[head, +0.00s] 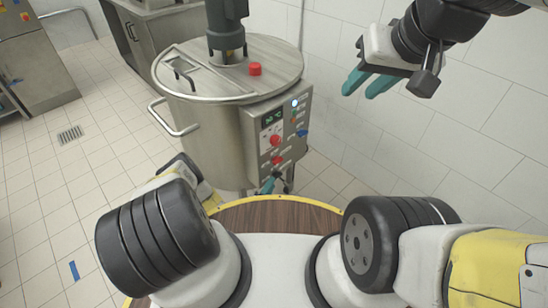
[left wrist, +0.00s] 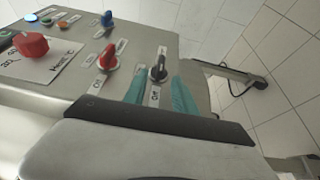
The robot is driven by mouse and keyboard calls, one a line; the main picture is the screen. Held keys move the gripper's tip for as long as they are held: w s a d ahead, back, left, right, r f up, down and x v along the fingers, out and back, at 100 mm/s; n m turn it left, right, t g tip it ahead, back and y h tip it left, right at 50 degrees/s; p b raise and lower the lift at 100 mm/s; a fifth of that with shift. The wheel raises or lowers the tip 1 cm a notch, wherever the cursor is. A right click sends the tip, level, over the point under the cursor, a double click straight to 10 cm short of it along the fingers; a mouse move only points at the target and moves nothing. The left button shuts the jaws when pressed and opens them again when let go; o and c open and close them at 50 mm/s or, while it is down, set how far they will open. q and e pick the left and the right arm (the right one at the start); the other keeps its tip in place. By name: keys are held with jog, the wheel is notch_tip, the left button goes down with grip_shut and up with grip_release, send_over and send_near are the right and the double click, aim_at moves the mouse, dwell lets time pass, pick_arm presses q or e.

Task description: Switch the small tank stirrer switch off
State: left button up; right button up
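The steel tank (head: 200,125) has a control panel (head: 264,130) on its right-front side; it fills the upper left wrist view (left wrist: 60,65). I cannot read which switch is the stirrer's. My left gripper (head: 269,185) is low by the panel; in its wrist view its teal fingertips (left wrist: 158,82) are apart, one each side of the black switch. I cannot tell whether they touch it. My right gripper (head: 368,83) is open and empty at the upper right.
A red switch (left wrist: 108,57), a blue switch (left wrist: 108,19) and a large red knob (left wrist: 31,45) are on the same panel. A handle (head: 175,120) juts from the tank's left. A tiled wall (head: 400,130) is close on the right.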

pick_arm(q)
jog(key=shift+v, duration=2.35)
